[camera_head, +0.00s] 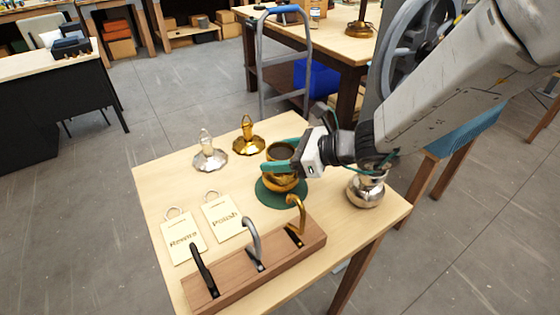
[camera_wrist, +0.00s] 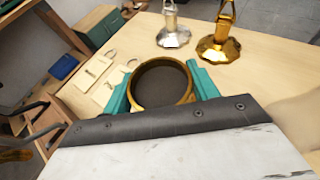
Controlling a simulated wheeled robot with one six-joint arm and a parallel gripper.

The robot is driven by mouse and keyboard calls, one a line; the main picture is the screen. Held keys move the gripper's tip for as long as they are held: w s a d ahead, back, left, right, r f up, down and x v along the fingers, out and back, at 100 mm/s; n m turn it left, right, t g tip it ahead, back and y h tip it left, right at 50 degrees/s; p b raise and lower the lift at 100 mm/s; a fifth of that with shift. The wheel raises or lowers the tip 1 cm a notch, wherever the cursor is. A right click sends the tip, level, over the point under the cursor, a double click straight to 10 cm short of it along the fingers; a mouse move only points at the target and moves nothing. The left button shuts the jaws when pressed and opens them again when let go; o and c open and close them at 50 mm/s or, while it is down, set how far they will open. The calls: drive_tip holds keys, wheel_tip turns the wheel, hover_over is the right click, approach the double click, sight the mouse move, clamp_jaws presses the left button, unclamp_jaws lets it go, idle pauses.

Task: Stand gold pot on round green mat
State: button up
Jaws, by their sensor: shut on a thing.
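The gold pot (camera_head: 284,180) is round with a dark opening. It is upright over the round green mat (camera_head: 268,197) on the light wood table. I cannot tell whether its base touches the mat. My gripper (camera_head: 283,158) comes in from the right and is shut on the pot, with one teal finger on each side of it. In the wrist view the pot's gold rim (camera_wrist: 189,98) and dark inside show between the teal fingers (camera_wrist: 162,88). The mat is hidden in the wrist view.
A silver pot (camera_head: 366,190) stands right of the mat, below my arm. Silver (camera_head: 209,155) and gold (camera_head: 249,138) faceted pieces stand behind. A wooden rack (camera_head: 262,270) with black, silver and gold hooks is in front. Two tags (camera_head: 184,238) lie at left.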

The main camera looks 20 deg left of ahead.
drive_tip(key=shift+f, duration=0.85)
drive_tip(key=shift+f, duration=0.15)
drive_tip(key=o, duration=1.7)
drive_tip(key=shift+d+r, duration=0.15)
drive_tip(key=shift+r, duration=0.1)
drive_tip(key=v, duration=1.1)
drive_tip(key=shift+d+r, duration=0.1)
drive_tip(key=shift+d, duration=0.25)
